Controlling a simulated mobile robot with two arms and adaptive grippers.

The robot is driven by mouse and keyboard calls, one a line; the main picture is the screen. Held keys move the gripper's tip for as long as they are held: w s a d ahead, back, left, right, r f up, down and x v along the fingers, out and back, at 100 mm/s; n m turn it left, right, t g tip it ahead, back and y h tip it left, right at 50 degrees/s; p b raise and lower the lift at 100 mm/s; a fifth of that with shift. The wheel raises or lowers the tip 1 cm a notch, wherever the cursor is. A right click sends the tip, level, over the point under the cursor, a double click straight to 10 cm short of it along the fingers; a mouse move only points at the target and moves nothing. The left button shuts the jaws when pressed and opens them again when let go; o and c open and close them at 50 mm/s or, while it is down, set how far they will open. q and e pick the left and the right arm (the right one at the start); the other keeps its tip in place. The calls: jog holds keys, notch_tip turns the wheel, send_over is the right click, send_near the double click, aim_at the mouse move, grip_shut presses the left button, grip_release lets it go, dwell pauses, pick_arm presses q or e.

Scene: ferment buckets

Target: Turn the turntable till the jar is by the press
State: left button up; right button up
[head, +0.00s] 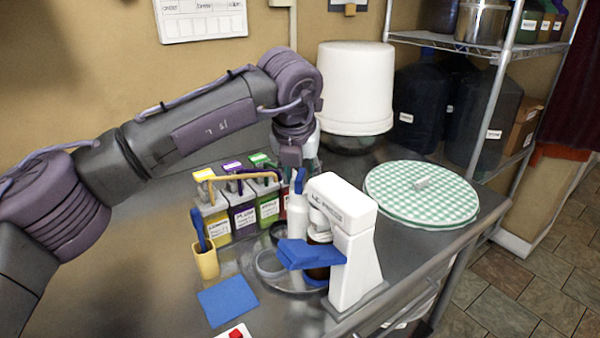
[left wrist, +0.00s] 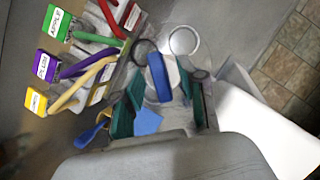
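The white press (head: 345,240) with a blue lever (head: 308,254) stands at the bench's front edge. A round shiny turntable (head: 285,280) shows partly behind and beside it. A brown jar-like thing (head: 318,273) is partly hidden behind the lever; I cannot tell exactly how it sits. Grey and dark rings, perhaps dish rims, show left of the press. In the left wrist view my left gripper (left wrist: 165,95) is open, its teal fingers apart around the view of a blue upright piece (left wrist: 159,78); I see no clear contact. My right gripper is out of view.
Yellow, purple and green labelled boxes (head: 242,208) with handled tools stand left of the turntable. A yellow cup (head: 206,261) and blue mat (head: 228,300) lie in front. A white bucket (head: 354,90) and a checked round lid (head: 421,193) are behind.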

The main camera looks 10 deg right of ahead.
pick_arm(q)
jog(key=v, duration=1.2)
